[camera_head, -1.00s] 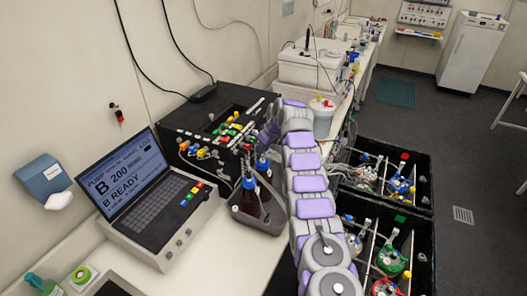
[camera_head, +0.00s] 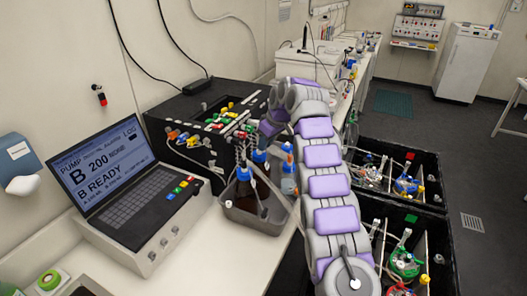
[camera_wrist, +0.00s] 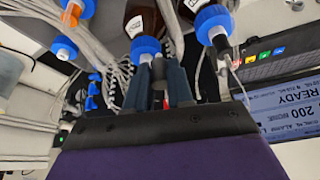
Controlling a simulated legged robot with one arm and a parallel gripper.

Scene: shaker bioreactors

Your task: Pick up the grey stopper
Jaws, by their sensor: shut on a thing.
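In the wrist view my gripper (camera_wrist: 158,84) has its two dark fingers drawn in on a small grey piece, which looks like the grey stopper (camera_wrist: 158,70). It sits between the fingertips, close to a blue bottle cap (camera_wrist: 146,46); whether it touches the cap I cannot tell. A small red piece shows just behind it, between the fingers. In the head view my arm reaches to the bottles in the grey tray (camera_head: 240,216), and its links hide the fingertips and the stopper.
Brown bottles with blue caps (camera_head: 259,156) and tubing stand in the tray. A laptop-like pump console (camera_head: 130,205) is left of it, a black box with coloured connectors (camera_head: 180,125) behind. Black crates (camera_head: 440,235) stand on the right. Another blue cap (camera_wrist: 210,20) is close to the fingers.

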